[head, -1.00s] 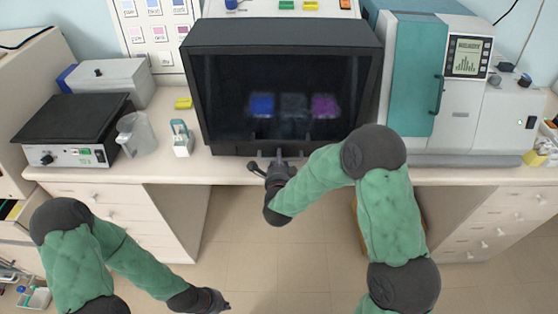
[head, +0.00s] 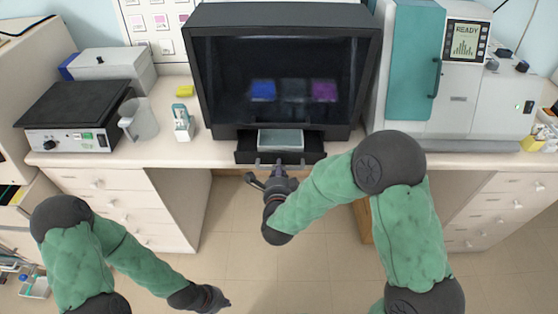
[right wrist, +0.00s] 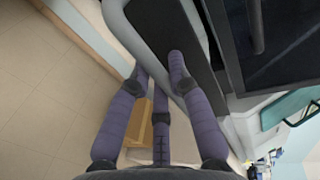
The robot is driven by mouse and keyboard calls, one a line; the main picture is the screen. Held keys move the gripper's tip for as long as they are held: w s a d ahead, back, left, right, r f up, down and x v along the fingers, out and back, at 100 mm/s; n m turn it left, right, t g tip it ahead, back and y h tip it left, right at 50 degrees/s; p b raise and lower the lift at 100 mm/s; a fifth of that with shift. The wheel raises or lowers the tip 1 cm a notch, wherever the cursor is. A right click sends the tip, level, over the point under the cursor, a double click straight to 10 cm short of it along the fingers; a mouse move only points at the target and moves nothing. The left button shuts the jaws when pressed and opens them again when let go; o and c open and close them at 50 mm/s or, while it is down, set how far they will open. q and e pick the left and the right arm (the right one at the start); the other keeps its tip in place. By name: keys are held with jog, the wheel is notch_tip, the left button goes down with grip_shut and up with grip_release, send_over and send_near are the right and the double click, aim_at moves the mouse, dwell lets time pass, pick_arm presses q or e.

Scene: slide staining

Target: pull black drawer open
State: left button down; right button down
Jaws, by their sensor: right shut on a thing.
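The black drawer (head: 247,157) sticks out toward me from the bottom of the black cabinet (head: 360,75) with the dark glass front. A pale, flat tray (head: 281,140) shows inside it. My right gripper (head: 280,168) is at the middle of the drawer front and is shut on it.
A hot plate (head: 68,138), a glass beaker (head: 138,120) and a small teal-and-white holder (head: 183,122) stand left of the cabinet. A teal and white machine (head: 415,65) with a screen stands close on the right. The space in front of the bench is open floor (head: 225,220).

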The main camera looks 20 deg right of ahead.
jog(key=v, duration=0.2)
jog(key=f+v, duration=0.1)
jog(key=v, duration=0.2)
jog(key=shift+s+a, duration=0.15)
jog(key=shift+s, duration=0.25)
jog(key=c, duration=1.1)
grip_release()
jog(key=shift+c, duration=0.2)
jog(key=v, duration=1.2)
jog(key=shift+f, duration=0.1)
